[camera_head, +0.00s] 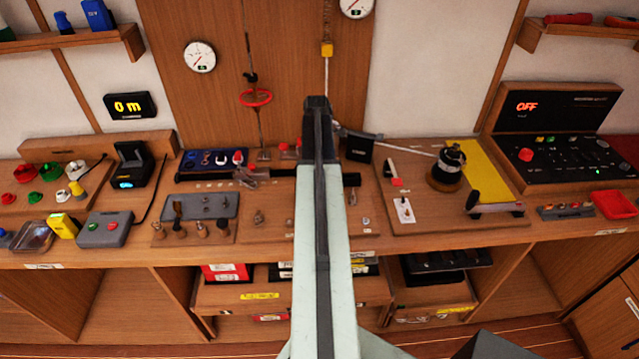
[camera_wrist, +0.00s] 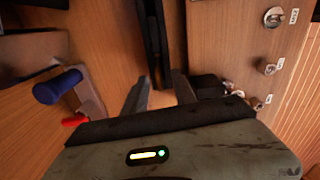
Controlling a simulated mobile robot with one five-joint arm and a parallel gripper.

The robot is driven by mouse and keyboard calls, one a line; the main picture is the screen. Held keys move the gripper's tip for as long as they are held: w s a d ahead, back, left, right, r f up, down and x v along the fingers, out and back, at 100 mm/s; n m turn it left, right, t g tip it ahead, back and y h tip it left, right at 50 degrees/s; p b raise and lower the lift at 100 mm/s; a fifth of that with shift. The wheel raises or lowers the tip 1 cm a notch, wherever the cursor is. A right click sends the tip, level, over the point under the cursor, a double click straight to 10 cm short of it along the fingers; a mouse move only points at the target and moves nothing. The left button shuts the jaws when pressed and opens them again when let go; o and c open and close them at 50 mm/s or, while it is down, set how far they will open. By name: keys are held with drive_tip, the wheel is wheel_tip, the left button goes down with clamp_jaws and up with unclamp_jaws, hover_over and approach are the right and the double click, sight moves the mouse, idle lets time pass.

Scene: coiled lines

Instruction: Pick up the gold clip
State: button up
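I cannot make out a gold clip for certain in either view. In the head view my raised arm hides the gripper and part of the bench's middle.
In the wrist view, a blue handle (camera_wrist: 57,86) is at left and a board with metal fittings (camera_wrist: 274,17) at right. In the head view, a red ring (camera_head: 256,97) hangs on a line, and a winch drum (camera_head: 446,172) stands right of my arm.

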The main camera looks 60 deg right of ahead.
drive_tip(key=shift+f, duration=0.2)
clamp_jaws()
drive_tip(key=shift+r+p, duration=0.5)
drive_tip(key=shift+p, duration=0.15)
wheel_tip(320, 180, up, 4)
drive_tip(key=p, duration=0.3)
drive_tip(key=shift+f+p, duration=0.2)
drive_tip(key=shift+p, duration=0.1)
drive_tip(key=s+a, duration=1.1)
drive_tip(key=shift+a+r, duration=0.2)
drive_tip(key=shift+a, duration=0.15)
